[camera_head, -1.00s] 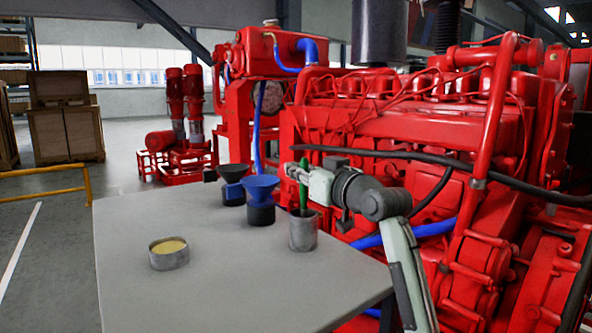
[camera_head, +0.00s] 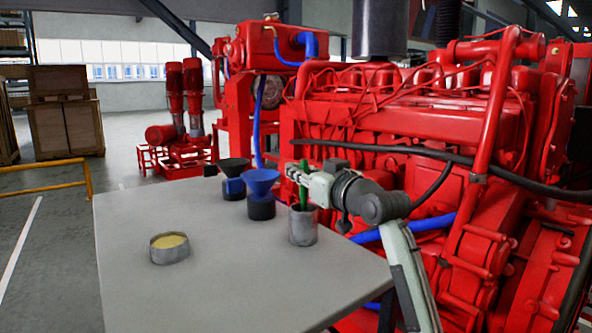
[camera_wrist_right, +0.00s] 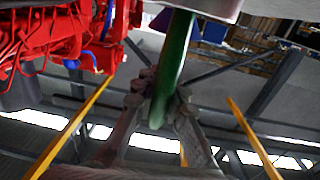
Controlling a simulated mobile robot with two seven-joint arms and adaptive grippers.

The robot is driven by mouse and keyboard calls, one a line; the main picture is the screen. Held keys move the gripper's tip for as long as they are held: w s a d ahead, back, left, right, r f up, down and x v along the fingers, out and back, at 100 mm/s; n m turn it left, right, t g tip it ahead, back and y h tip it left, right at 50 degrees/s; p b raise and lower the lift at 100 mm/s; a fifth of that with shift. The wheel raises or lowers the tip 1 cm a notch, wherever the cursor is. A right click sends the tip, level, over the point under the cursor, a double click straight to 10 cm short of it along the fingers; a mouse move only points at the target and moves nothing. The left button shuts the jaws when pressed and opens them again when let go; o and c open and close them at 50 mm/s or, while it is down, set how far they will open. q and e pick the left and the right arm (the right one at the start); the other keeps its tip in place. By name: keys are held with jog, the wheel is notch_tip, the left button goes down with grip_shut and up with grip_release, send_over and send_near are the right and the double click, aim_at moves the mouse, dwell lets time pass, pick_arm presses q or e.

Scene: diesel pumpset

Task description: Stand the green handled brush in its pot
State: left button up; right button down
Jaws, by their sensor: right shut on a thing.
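The green handled brush (camera_head: 304,196) is upright, its green handle rising from the mouth of a grey metal pot (camera_head: 303,230) near the table's right edge. Its lower end is hidden by the pot wall, so I cannot tell whether it touches the bottom. My right gripper (camera_head: 303,178) is shut on the handle, a little above the pot rim, reaching in from the right. In the right wrist view the green handle (camera_wrist_right: 174,62) runs between the fingers of the gripper (camera_wrist_right: 160,112). My left gripper is not in view.
A round tin (camera_head: 169,249) sits at front left. The grey table (camera_head: 230,285) is clear in front. The red engine (camera_head: 400,130) stands close behind.

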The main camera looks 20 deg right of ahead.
jog(key=shift+p, duration=0.35)
dwell(0.4)
jog(key=c, duration=1.1)
grip_release()
jog(key=shift+o, duration=0.2)
jog(key=shift+r, duration=0.1)
notch_tip(320, 180, up, 3)
jog(key=p, duration=0.3)
notch_tip(320, 180, up, 4)
jog(key=shift+f+p, duration=0.1)
jog(key=shift+p, duration=0.25)
